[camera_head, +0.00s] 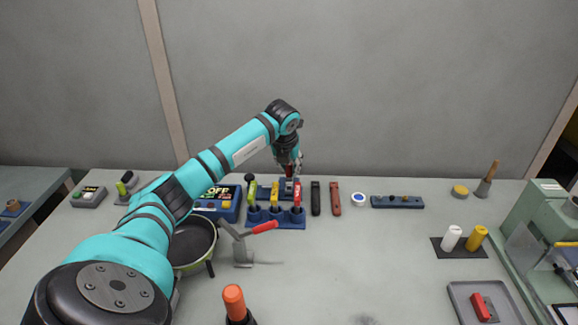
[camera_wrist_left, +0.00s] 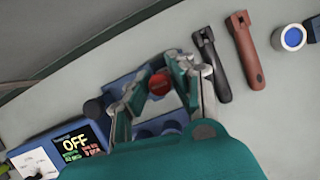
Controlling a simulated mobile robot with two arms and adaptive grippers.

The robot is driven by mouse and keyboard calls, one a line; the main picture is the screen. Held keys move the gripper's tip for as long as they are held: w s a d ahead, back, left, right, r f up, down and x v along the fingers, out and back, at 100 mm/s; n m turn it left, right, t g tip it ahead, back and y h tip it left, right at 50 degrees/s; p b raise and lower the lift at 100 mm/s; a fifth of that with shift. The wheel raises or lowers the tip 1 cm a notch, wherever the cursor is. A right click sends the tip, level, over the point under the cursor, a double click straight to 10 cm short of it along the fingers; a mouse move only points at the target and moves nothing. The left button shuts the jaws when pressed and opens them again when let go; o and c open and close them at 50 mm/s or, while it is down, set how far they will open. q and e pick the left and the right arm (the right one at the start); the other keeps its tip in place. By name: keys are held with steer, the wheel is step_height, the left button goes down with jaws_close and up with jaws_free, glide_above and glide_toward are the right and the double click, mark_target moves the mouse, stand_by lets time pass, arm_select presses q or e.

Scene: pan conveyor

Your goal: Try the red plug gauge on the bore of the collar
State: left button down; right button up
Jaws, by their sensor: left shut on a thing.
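My left gripper (camera_head: 289,170) is above the back of the blue rack, pointing down. In the left wrist view its fingers (camera_wrist_left: 158,88) are closed around a round red top, the red plug gauge (camera_wrist_left: 159,82). A grey piece on a blue block (camera_head: 289,186) is just beyond the rack; it looks like the collar, and its bore is hidden. I cannot tell whether the gauge's lower end is in the bore. In the rack stand a lime handle (camera_head: 251,193), a yellow handle (camera_head: 275,192) and a red handle (camera_head: 297,196). My right gripper does not show.
Left of the rack (camera_head: 276,223) are a display box reading OFF (camera_head: 228,204) and a pan (camera_head: 193,243). A red-handled grey tool (camera_head: 244,244) is in front. Black (camera_head: 315,198) and brown-red (camera_head: 335,198) tools lie to the right.

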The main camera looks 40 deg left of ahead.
arm_select(q)
steer(key=shift+f, duration=0.2)
steer(key=shift+f+b, duration=0.35)
steer(key=shift+b, duration=0.05)
steer(key=shift+f, duration=0.35)
steer(key=shift+f+b, duration=0.6)
stand_by(0.8)
stand_by(0.8)
steer(key=shift+r, duration=0.25)
steer(key=shift+r+p, duration=2.5)
steer(key=shift+r, duration=0.8)
